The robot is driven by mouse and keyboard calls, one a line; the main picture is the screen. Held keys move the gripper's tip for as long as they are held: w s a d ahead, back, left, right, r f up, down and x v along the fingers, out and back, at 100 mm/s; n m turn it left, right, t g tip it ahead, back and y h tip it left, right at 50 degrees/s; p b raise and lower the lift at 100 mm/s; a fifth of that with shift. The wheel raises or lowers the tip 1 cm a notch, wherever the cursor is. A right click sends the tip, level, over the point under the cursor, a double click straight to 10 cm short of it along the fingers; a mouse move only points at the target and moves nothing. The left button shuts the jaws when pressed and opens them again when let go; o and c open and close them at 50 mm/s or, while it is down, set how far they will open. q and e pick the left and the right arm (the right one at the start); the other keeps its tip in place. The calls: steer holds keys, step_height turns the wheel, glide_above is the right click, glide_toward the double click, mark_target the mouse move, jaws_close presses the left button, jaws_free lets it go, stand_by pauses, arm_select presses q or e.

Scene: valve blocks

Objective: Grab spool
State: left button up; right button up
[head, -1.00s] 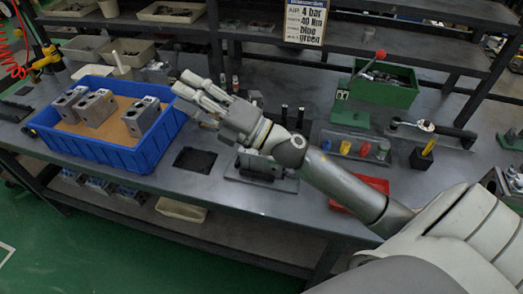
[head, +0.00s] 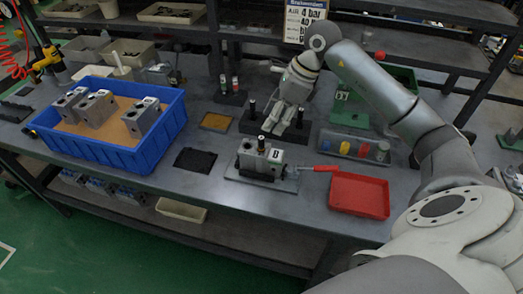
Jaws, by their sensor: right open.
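A dark stand (head: 246,126) on the bench holds upright dark pins; one dark pin (head: 251,109) shows at its left and another (head: 300,117) at its right. I cannot tell which one is the spool. My right gripper (head: 276,129) points down over the middle of this stand, fingers apart, between the two visible pins. Its fingers hide the middle of the stand, and I see nothing held. A grey valve block marked B (head: 262,159) sits on a fixture in front of the stand, with a short dark post on top. My left gripper is not in view.
A blue bin (head: 112,148) with grey blocks stands at the left. A red tray (head: 358,194) lies front right, beside a red-handled tool (head: 326,168). A rack of coloured pieces (head: 352,149) is right of the gripper. A black pad (head: 195,160) lies left of the valve block.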

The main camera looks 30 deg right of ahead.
mark_target(261, 138)
steer(key=x, duration=0.3)
steer(key=shift+w+a+f+p, duration=0.1)
steer(key=shift+a+f+p, duration=0.1)
steer(key=shift+f+p, duration=0.15)
steer(key=shift+w+a+f+p, duration=0.2)
steer(key=shift+f+p, duration=0.1)
steer(key=shift+f, duration=0.15)
steer(key=p+x, duration=0.1)
steer(key=x, duration=0.2)
steer(key=shift+w+f, duration=0.25)
steer(key=shift+f, duration=0.05)
steer(key=shift+w+f, duration=0.1)
steer(key=shift+f, duration=0.3)
steer(key=shift+c, duration=0.2)
jaws_close()
